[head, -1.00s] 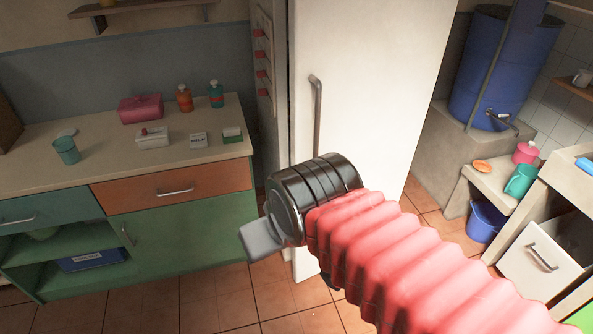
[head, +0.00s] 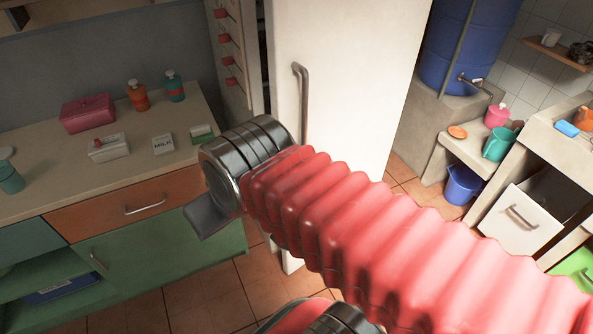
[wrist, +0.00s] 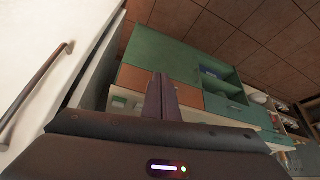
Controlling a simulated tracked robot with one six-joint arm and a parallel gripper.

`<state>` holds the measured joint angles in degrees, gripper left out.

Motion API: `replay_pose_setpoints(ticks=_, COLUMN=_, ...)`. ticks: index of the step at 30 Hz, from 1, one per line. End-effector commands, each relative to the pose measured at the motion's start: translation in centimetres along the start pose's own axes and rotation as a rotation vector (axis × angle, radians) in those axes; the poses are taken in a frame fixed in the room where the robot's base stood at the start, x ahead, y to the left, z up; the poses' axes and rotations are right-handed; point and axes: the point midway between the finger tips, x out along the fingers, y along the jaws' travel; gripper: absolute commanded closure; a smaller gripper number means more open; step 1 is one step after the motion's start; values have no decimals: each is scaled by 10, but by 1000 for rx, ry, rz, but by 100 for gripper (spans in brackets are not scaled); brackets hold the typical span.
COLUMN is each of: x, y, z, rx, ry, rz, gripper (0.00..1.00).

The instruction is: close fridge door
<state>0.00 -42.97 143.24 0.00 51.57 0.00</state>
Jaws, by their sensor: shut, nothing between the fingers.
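The white fridge door (head: 350,70) stands upright in the middle of the head view, with a grey vertical handle (head: 303,100). A dark gap shows along its left edge. In the wrist view, the door (wrist: 45,35) fills the left side, with its handle (wrist: 35,95) in sight. My gripper (head: 205,220) is in front of and left of the door's lower part in the head view; I cannot tell whether it touches the door. Its fingers (wrist: 161,97) are together and empty in the wrist view. My arm hides part of the door's lower half.
A counter (head: 60,180) with an orange drawer (head: 130,205) and green cupboard (head: 165,250) stands left of the fridge. A pink box (head: 87,113) and bottles sit on it. A blue barrel (head: 465,45) and an open white drawer (head: 520,220) are at right. Tiled floor (head: 205,300) shows below.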

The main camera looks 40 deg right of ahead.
Motion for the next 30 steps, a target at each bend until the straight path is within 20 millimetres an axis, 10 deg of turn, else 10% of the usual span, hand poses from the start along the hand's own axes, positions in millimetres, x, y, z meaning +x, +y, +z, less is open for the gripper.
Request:
replay_pose_setpoints(ticks=14, x=3, y=0, z=2, rx=17, ry=-17, rz=-5, gripper=100)
replay_pose_setpoints(ticks=30, x=67, y=3, z=39, rx=475, ry=-389, rz=-184, gripper=100)
